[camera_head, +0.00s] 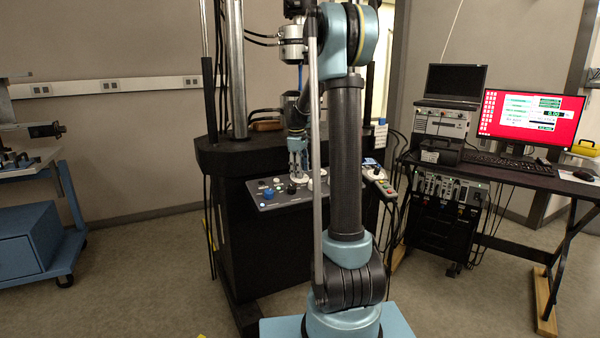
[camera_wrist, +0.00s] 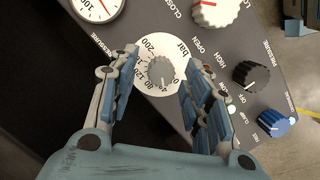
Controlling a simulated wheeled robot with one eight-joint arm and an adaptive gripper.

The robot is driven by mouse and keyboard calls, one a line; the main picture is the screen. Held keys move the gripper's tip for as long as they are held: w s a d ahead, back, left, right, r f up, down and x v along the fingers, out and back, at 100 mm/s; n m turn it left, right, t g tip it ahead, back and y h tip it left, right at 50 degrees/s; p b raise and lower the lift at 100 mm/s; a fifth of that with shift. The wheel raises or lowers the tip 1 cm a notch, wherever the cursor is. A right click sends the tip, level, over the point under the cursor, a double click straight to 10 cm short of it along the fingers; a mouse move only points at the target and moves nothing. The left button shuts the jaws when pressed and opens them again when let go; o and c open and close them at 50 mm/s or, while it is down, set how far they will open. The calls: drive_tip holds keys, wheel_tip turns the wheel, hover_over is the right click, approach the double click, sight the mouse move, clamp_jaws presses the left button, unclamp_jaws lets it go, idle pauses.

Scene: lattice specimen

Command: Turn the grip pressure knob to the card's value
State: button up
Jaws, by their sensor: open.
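The grip pressure knob (camera_wrist: 161,71) is a small grey knob at the centre of a white round dial marked in bar, with numbers up to 200. The dial sits on the grey control panel (camera_wrist: 228,60). I cannot tell the exact value its pointer shows. My gripper (camera_wrist: 157,68) is open, with one blue-padded finger on each side of the knob; I cannot tell whether they touch it. In the head view my gripper (camera_head: 297,163) is over the panel (camera_head: 268,203). I cannot make out a readable card.
Near the knob are a pressure gauge (camera_wrist: 96,6), a white and red knob (camera_wrist: 210,12), a black knob (camera_wrist: 252,75) and a blue knob (camera_wrist: 272,123). A desk with a red-screened monitor (camera_head: 493,122) stands right, a blue cart (camera_head: 70,235) left.

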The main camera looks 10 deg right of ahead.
drive_tip(key=shift+f, duration=0.35)
drive_tip(key=shift+c, duration=0.6)
clamp_jaws()
drive_tip(key=shift+w, duration=0.1)
